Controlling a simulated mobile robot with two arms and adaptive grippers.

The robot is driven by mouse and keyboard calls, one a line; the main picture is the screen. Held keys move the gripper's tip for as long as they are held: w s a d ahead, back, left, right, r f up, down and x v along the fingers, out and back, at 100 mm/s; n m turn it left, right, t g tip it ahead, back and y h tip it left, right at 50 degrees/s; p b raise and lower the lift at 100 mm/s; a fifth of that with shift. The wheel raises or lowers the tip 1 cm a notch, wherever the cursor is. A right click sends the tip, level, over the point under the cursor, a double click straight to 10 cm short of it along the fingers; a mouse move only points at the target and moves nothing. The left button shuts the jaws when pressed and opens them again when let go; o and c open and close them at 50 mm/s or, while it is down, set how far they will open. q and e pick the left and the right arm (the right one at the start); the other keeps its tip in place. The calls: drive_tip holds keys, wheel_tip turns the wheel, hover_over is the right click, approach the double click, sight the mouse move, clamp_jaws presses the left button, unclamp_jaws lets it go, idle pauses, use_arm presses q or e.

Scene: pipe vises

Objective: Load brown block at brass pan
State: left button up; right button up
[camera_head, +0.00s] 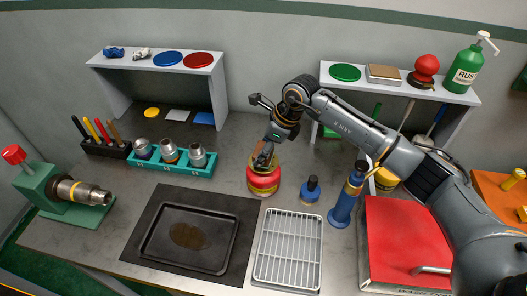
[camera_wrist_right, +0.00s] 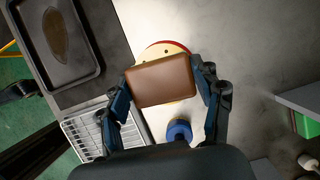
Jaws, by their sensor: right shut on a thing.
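The brown block (camera_wrist_right: 162,81) is held between the two fingers of my right gripper (camera_wrist_right: 165,90) in the right wrist view. Below it is a round, pale brass pan (camera_wrist_right: 163,50) on a red body, partly hidden by the block. In the head view my right gripper (camera_head: 264,155) points down over the red body with its brass top (camera_head: 264,180), near the table's middle. The block is mostly hidden there by the fingers. I cannot tell whether the block touches the pan. My left gripper is not in view.
A blue-based stamp-like object (camera_head: 310,190) and a blue tool (camera_head: 345,197) stand right of the pan. A wire rack (camera_head: 288,250) and a dark tray (camera_head: 187,240) lie in front. A teal holder (camera_head: 172,160) is at left. Shelves (camera_head: 400,85) stand behind.

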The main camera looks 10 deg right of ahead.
sight(257, 148)
drive_tip(key=shift+r+p, duration=0.85)
drive_tip(key=shift+r, duration=1.5)
